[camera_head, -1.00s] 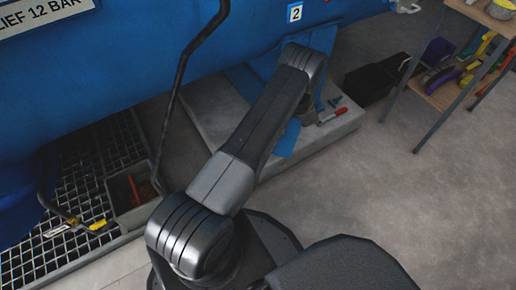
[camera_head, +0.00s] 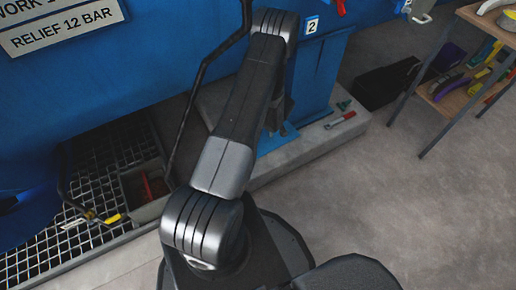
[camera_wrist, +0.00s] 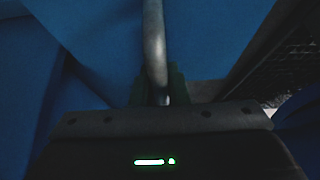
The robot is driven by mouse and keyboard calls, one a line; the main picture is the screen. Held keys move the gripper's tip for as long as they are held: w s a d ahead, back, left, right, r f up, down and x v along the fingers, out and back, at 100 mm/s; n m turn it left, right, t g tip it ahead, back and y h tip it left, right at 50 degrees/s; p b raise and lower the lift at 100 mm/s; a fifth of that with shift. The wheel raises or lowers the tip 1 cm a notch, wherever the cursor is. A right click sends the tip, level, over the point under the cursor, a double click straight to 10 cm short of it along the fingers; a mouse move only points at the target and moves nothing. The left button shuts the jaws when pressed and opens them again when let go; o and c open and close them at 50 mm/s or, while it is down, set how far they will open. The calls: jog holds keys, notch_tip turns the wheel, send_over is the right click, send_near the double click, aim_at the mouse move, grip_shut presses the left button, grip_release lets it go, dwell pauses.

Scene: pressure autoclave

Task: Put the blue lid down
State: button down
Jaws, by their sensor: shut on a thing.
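In the wrist view my gripper (camera_wrist: 158,96) is shut on a grey rounded bar (camera_wrist: 153,45) that runs up the picture between its dark fingers. Wide blue surfaces (camera_wrist: 95,30) lie behind the bar. Whether the bar is the blue lid's handle, and which blue surface is the lid, I cannot tell for sure. In the head view my arm hides the gripper and what it holds. A large blue vessel (camera_head: 150,70) fills the upper left there.
Floor grating (camera_head: 110,165) lies left, beside a dark bent rod (camera_head: 195,90). A wooden shelf stand (camera_head: 450,98) and black bin (camera_head: 388,84) are right. Grey floor (camera_head: 400,200) is clear.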

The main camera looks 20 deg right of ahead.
aim_at(264, 136)
jog(key=shift+s+a+r, duration=0.15)
jog(key=shift+s+a, duration=0.25)
jog(key=shift+a, duration=0.05)
notch_tip(264, 136, down, 10)
jog(key=b, duration=0.3)
jog(key=shift+s, duration=0.1)
jog(key=c, duration=1.4)
grip_release()
jog(key=shift+a+f+m, duration=0.1)
jog(key=shift+f+m, duration=0.1)
jog(key=shift+m, duration=0.1)
jog(key=shift+s+r, duration=0.15)
jog(key=shift+r, duration=0.4)
jog(key=p+v, duration=0.3)
jog(key=v, duration=0.8)
jog(key=shift+s+a, duration=0.1)
